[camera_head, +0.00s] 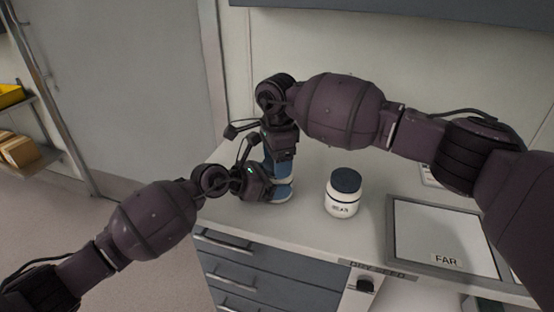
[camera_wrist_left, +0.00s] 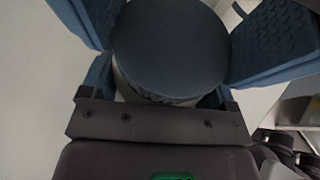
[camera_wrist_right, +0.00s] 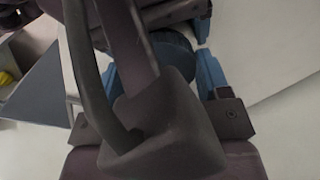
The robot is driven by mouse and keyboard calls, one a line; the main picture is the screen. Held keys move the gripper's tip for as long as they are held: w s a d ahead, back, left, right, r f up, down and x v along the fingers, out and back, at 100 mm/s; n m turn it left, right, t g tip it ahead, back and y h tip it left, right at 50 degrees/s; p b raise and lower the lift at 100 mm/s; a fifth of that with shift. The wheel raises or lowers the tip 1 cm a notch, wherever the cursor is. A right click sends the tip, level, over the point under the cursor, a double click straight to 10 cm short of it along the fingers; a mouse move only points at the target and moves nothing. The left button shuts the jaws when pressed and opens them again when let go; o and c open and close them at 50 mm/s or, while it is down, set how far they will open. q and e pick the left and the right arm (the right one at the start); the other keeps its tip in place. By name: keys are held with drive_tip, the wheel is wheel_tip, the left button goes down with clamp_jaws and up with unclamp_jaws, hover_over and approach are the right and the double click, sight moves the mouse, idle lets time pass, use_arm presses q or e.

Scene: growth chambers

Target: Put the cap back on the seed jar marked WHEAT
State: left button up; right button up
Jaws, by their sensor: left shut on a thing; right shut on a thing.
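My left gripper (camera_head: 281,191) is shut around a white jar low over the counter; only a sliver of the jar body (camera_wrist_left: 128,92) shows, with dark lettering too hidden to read. A round dark blue cap (camera_wrist_left: 170,45) is directly over this jar. My right gripper (camera_head: 278,166) points down from above, shut on the cap, with its blue fingers at the cap's sides. In the right wrist view the cap (camera_wrist_right: 173,52) is partly covered by arm parts. I cannot tell whether the cap is seated or slightly above the rim.
Another white jar (camera_head: 342,205) with a dark cap stands to the right, its small label hard to read. A framed white panel marked FAR (camera_head: 445,235) lies farther right. Drawers (camera_head: 240,262) and a dark knob (camera_head: 366,285) are below the counter's front edge. Counter between the jars is clear.

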drive_tip(key=shift+m, duration=1)
drive_tip(key=o, duration=1)
drive_tip(key=shift+r, duration=0.1)
drive_tip(key=shift+r, duration=2.2)
drive_tip(key=shift+c, duration=0.3)
